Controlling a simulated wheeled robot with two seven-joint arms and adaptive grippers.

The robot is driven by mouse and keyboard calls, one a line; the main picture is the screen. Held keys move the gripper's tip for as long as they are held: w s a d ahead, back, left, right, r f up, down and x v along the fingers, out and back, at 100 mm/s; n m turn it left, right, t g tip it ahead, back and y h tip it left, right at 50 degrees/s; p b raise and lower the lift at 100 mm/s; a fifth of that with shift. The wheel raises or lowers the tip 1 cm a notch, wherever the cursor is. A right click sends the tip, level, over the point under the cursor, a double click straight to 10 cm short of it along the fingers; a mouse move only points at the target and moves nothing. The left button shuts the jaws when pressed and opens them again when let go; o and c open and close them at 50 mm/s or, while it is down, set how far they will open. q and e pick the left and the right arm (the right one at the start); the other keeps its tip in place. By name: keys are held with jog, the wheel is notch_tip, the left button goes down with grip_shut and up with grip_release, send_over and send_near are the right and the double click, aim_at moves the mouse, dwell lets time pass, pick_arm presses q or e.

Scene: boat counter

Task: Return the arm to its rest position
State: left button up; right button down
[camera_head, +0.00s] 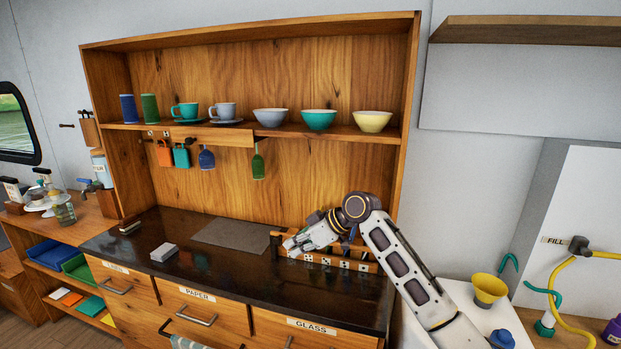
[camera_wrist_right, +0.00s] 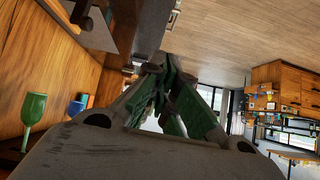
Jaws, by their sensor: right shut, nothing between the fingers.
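My right arm (camera_head: 402,262) comes in from the lower right in the head view and bends over the right part of the dark counter. My right gripper (camera_head: 291,243) points left, just above the counter, in front of a wooden rack with dice-marked blocks. In the right wrist view the green-padded fingers of the right gripper (camera_wrist_right: 165,92) are closed together with nothing between them. My left gripper is not in view.
The wooden rack (camera_head: 330,262) is close to the right gripper. A shelf (camera_head: 225,128) above holds cups and bowls. A green glass (camera_head: 258,162) hangs below it. A grey block (camera_head: 164,252) lies on the counter (camera_head: 215,273). A yellow funnel (camera_head: 489,288) stands at right.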

jog(key=s+d+f+m+t+h, duration=0.1)
jog(key=s+d+f+m+h, duration=0.2)
jog(key=s+f, duration=0.55)
jog(key=s+d+f+m, duration=0.2)
jog(key=s+d+f, duration=0.3)
jog(key=f, duration=0.6)
jog(key=s+d+f+m+h, duration=0.3)
jog(key=s+d+f+m, duration=0.1)
jog(key=s+d, duration=0.6)
jog(key=s+d+f+m+h, duration=0.35)
jog(key=s+d, duration=0.45)
jog(key=s, duration=0.3)
notch_tip(320, 180, down, 33)
jog(key=s+g, duration=0.2)
jog(key=s+d+f, duration=0.2)
jog(key=s+f, duration=0.8)
jog(key=s, duration=0.1)
jog(key=s+d+f+g, duration=0.1)
jog(key=s+d+f, duration=0.1)
jog(key=s+f, duration=0.7)
jog(key=s+n, duration=0.1)
jog(key=s, duration=0.2)
jog(key=shift+d+f, duration=0.2)
jog(key=shift+f, duration=0.2)
